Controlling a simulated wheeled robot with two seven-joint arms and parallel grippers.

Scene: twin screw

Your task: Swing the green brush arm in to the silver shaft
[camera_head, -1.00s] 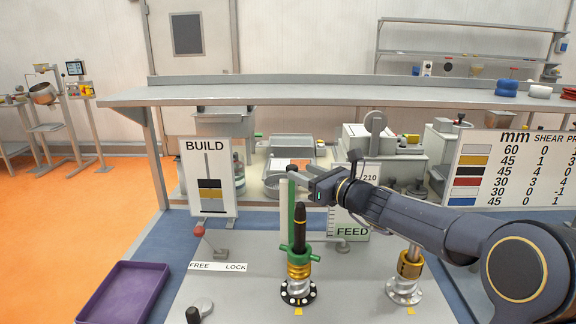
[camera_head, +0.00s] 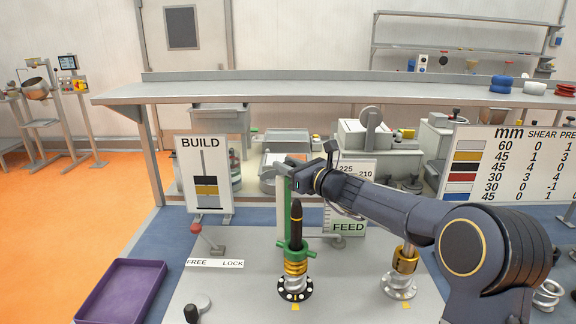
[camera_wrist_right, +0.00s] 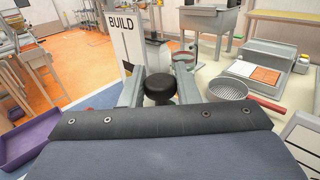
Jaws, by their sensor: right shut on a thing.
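My right gripper (camera_head: 284,171) reaches in from the right, near the top of an upright green post (camera_head: 286,205) behind the middle stack. In the right wrist view its fingers are shut on a round black knob (camera_wrist_right: 160,88). I cannot tell how the knob joins the green post. My left gripper is not seen.
A purple tray (camera_head: 122,292) lies at the front left. A red-knobbed lever (camera_head: 197,229) stands by the FREE/LOCK label. The BUILD board (camera_head: 221,175) stands left of my gripper and the FEED board (camera_head: 349,228) behind the stacks. My right forearm passes over the right side.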

